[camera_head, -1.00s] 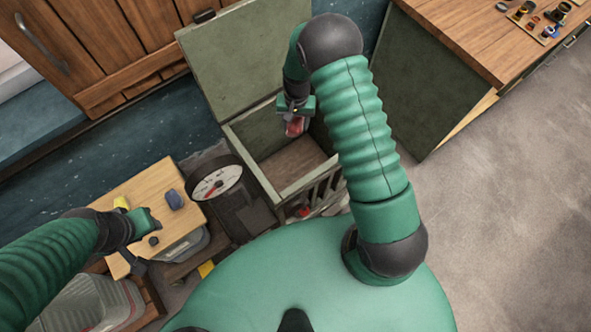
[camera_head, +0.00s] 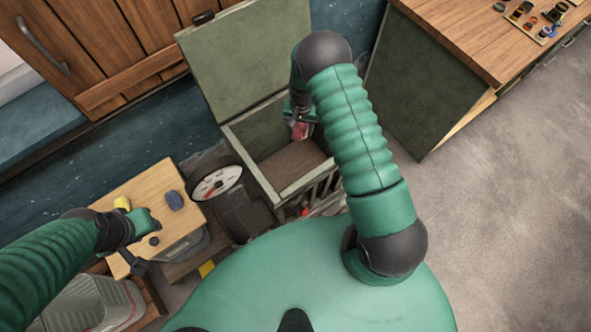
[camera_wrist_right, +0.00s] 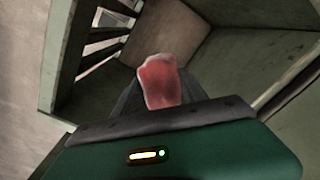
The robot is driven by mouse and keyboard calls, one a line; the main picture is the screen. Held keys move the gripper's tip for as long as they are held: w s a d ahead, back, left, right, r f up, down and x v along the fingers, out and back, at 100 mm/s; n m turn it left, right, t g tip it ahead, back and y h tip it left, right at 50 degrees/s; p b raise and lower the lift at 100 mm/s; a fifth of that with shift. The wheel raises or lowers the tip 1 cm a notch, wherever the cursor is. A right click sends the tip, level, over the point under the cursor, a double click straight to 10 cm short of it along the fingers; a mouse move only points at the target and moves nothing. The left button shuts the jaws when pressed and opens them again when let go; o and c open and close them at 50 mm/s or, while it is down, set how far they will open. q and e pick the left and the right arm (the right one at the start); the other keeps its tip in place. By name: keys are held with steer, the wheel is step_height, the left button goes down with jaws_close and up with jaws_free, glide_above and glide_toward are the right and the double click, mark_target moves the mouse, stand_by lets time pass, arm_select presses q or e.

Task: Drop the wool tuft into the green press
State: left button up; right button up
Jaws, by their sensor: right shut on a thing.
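The green press (camera_head: 243,140) is an open green box with its lid raised at the back, in the middle of the head view. My right gripper (camera_head: 299,124) is shut on the wool tuft (camera_head: 301,131), a small pinkish-red lump. It holds the tuft over the press opening, near the right side. In the right wrist view the tuft (camera_wrist_right: 160,82) sticks out beyond the jaws, with the green inner walls of the press around it. My left gripper (camera_head: 150,222) is over the wooden board at the left; its jaws are too unclear to read.
A wooden board (camera_head: 150,190) with a blue item (camera_head: 174,200) and a yellow item (camera_head: 122,203) lies at left. A round dial gauge (camera_head: 217,183) stands beside the press. A wood-topped counter (camera_head: 455,40) stands at right. The floor at right is clear.

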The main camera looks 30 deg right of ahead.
steer(key=o, duration=1.4)
step_height(320, 180, up, 17)
steer(key=b, duration=0.3)
steer(key=shift+f+b, duration=0.1)
steer(key=shift+b, duration=0.25)
steer(key=shift+d, duration=0.1)
